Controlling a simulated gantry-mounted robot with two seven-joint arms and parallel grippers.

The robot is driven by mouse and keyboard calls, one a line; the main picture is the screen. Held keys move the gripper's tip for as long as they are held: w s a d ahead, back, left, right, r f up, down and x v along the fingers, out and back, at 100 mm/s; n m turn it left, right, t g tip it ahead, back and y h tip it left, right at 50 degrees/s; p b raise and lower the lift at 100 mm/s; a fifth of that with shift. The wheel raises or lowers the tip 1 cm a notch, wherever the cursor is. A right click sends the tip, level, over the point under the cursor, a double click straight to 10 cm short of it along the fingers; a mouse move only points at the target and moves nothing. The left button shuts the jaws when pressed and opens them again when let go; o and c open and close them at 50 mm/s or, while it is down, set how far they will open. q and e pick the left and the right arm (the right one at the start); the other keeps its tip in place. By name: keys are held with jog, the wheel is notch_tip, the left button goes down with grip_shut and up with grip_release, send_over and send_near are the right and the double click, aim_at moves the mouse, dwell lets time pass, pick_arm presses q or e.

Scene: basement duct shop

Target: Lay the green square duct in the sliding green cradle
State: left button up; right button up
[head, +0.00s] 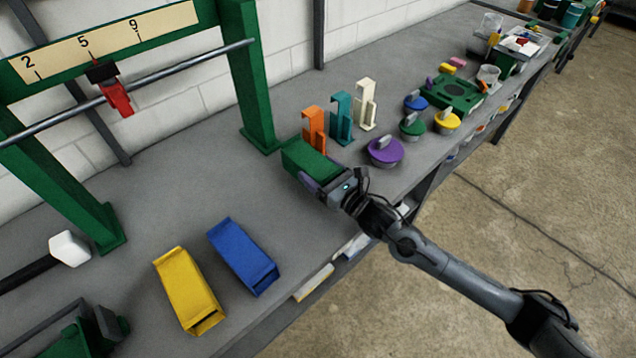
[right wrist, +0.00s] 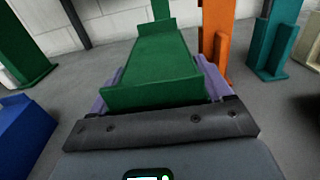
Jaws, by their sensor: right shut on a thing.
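The green square duct (head: 312,160) is in my right gripper (head: 322,183), near the front part of the bench, beside the orange bracket. In the right wrist view the duct (right wrist: 155,65) lies lengthwise between the purple finger pads, pointing away from the camera, with a raised lip at each end. I cannot tell from the views whether it touches the bench. A green piece with dark grey plates (head: 88,338) at the bottom left, cut off by the frame edge, may be the sliding cradle. My left gripper is not in view.
A yellow duct (head: 187,288) and a blue duct (head: 243,255) lie on the bench. A green frame (head: 255,80) with a scale and red pointer (head: 118,98) stands behind. Orange (head: 314,128), teal and white brackets and a purple lidded disc (head: 385,152) stand close by. A white-headed mallet (head: 68,248) lies left.

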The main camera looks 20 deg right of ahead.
jog(key=shift+w+a+f, duration=0.15)
jog(key=shift+w+f, duration=0.05)
jog(key=shift+f+b, duration=0.4)
jog(key=shift+f, duration=1.5)
jog(key=shift+f, duration=0.15)
jog(key=o, duration=1.2)
